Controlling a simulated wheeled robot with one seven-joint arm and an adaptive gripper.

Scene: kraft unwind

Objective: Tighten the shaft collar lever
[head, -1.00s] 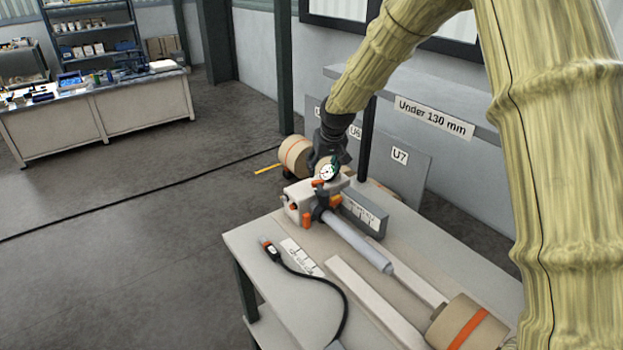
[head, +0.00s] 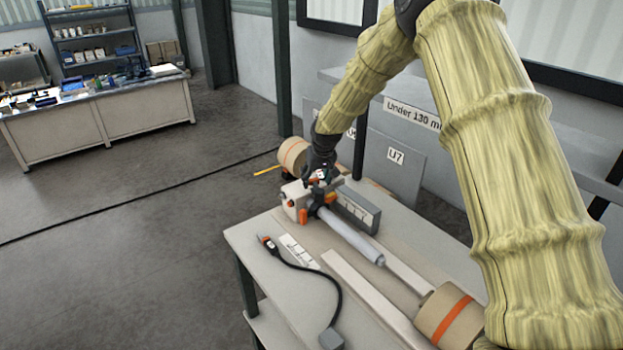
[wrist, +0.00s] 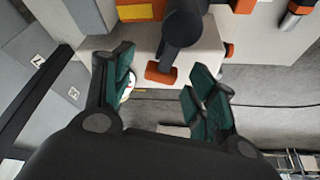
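The grey shaft (head: 352,240) runs from a light block (head: 292,198) at the table's far end. A dark collar (head: 317,207) sits around the shaft against the block, with orange parts beside it. In the wrist view a dark round part (wrist: 182,28) has an orange lever-like piece (wrist: 160,73) below it. That piece shows between my finger pads, with gaps on both sides. My gripper (head: 320,180) is low over the block; in the wrist view it (wrist: 160,82) is open with green pads. A white round dial (wrist: 128,86) is partly hidden by the left finger.
Panel U7 (head: 397,158) and a shelf stand behind. Floor to the left is open.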

